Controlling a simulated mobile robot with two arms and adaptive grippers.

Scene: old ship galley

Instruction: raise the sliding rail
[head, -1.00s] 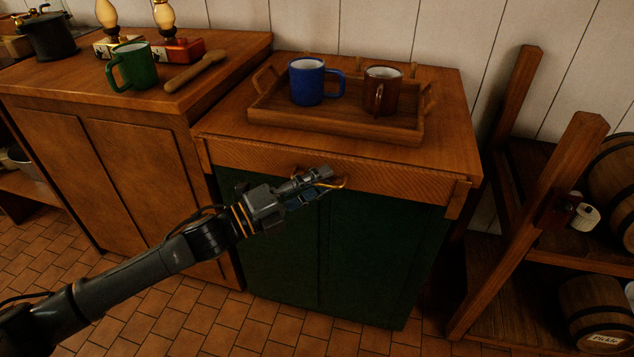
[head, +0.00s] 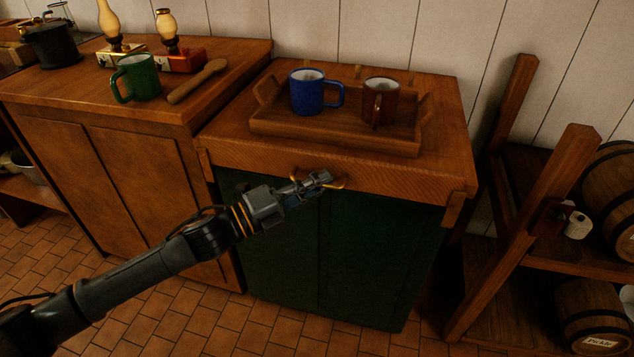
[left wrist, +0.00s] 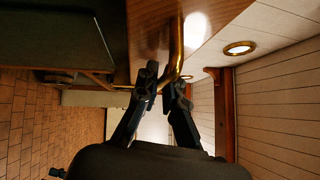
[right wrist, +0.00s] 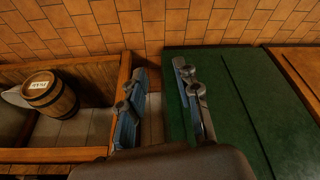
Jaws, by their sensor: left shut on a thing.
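The sliding rail (head: 390,183) is a wooden bar across the front of the cabinet, at the worktop's front edge above the green doors. It carries a curved brass handle (head: 341,187). In the head view my left gripper (head: 318,180) is at this handle, shut on it. In the left wrist view the brass handle (left wrist: 177,45) passes between the fingertips (left wrist: 163,88), which partly hide it. Wooden end brackets (head: 454,209) show at the rail's ends. My right gripper (right wrist: 158,88) is open and empty in the right wrist view, with green door panels beside it.
A wooden tray (head: 335,139) with a blue mug (head: 307,93) and a brown mug (head: 378,104) stands on the worktop behind the rail. A green mug (head: 141,79) is on the left counter. A barrel rack (head: 530,230) stands to the right.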

